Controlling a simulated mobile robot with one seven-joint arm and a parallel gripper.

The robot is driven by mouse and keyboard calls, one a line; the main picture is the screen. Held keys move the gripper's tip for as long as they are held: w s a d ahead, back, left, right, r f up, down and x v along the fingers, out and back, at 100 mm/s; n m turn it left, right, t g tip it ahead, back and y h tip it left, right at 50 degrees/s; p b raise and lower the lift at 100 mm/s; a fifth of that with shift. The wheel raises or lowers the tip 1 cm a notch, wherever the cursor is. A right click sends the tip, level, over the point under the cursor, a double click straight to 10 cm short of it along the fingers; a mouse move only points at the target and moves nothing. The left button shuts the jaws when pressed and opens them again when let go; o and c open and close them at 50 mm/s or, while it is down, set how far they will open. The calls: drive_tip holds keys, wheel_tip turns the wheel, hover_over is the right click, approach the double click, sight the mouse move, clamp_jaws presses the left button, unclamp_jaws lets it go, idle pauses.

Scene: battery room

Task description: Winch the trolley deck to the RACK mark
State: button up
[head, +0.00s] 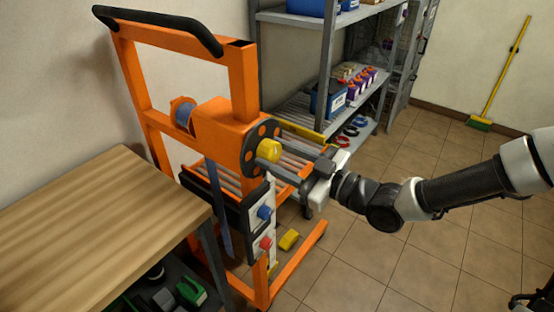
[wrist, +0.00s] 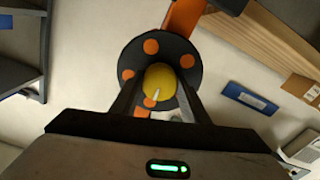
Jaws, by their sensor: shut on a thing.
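The orange trolley (head: 243,85) stands upright against the wall in the head view. Its winch wheel (head: 249,146) is a dark disc with orange spots and a yellow hub knob (head: 269,150). My gripper (head: 283,155) reaches in from the right, with its fingers shut on the yellow knob. In the wrist view the knob (wrist: 159,84) sits between the fingertips, with a white pointer line on it, in front of the spotted disc (wrist: 188,60). The roller deck (head: 205,178) is below the winch, partly hidden. A blue strap (head: 221,212) hangs down. I cannot make out the RACK mark.
A wooden bench (head: 90,235) fills the lower left, close to the trolley. A grey shelf rack (head: 335,60) with blue bins stands behind. A yellow block (head: 289,239) is low on the trolley.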

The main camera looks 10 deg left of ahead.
drive_tip(key=n+b, duration=0.1)
drive_tip(key=n, duration=0.1)
drive_tip(key=n+b, duration=0.2)
drive_tip(key=n, duration=0.1)
drive_tip(key=shift+f+n, duration=0.2)
drive_tip(key=shift+n, duration=0.1)
drive_tip(key=shift+r+n+b, duration=0.15)
drive_tip(key=shift+n+b, duration=1.45)
drive_tip(key=shift+n, duration=0.7)
drive_tip(key=o, duration=1.1)
drive_tip(key=shift+c, duration=0.2)
drive_tip(key=shift+r, duration=0.1)
drive_tip(key=p+v, duration=0.3)
drive_tip(key=v, duration=1.4)
drive_tip(key=shift+d, duration=0.25)
drive_tip(key=shift+s, duration=0.15)
